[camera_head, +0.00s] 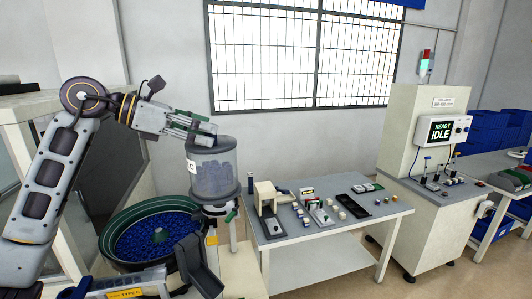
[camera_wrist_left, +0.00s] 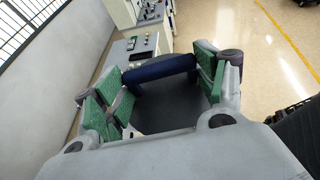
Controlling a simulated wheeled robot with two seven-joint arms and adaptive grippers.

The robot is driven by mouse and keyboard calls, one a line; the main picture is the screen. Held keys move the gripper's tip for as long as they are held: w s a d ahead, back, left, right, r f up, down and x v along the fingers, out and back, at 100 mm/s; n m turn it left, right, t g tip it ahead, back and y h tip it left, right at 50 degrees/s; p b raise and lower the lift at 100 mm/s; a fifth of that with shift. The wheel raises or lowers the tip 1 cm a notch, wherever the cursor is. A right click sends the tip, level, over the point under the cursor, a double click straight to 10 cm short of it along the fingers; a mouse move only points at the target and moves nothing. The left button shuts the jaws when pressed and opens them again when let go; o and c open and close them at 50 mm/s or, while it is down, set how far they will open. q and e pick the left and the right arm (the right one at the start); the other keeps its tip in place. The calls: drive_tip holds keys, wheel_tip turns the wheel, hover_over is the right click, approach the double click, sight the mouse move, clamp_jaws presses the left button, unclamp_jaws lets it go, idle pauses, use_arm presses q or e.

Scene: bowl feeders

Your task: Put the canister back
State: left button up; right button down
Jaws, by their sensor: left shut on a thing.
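The canister (camera_head: 213,175) is a clear grey cylinder with a white label marked C and dark parts inside. It is upright beside the green-rimmed feeder bowl (camera_head: 112,232), which holds many small blue parts. My left gripper (camera_head: 208,133) is at the canister's top. In the left wrist view its green-padded fingers (camera_wrist_left: 160,80) are shut on the canister's dark blue handle (camera_wrist_left: 163,69), above the dark lid (camera_wrist_left: 172,105). The canister's base is at the dark round holder (camera_head: 222,205); I cannot tell whether it rests there or hangs just above. My right gripper is out of view.
A grey table (camera_head: 320,232) right of the feeder carries small fixtures, parts and a black tray (camera_head: 353,205). Blue bins (camera_head: 490,130) are at the far right. A dark chute (camera_head: 197,265) is below the canister.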

use_arm(q)
drive_tip(key=s+a+f, duration=0.2)
drive_tip(key=s+f, duration=0.1)
drive_tip(key=f, duration=1)
drive_tip(key=s+a+f+n+t, duration=0.1)
drive_tip(key=s+a+f, duration=0.1)
drive_tip(key=f, duration=1)
drive_tip(key=s+a+f+n+t+y, duration=0.1)
drive_tip(key=s+a+f, duration=0.2)
drive_tip(key=f, duration=1)
drive_tip(key=shift+s+f, duration=0.3)
drive_tip(key=shift+s, duration=0.35)
drive_tip(key=shift+f, duration=0.1)
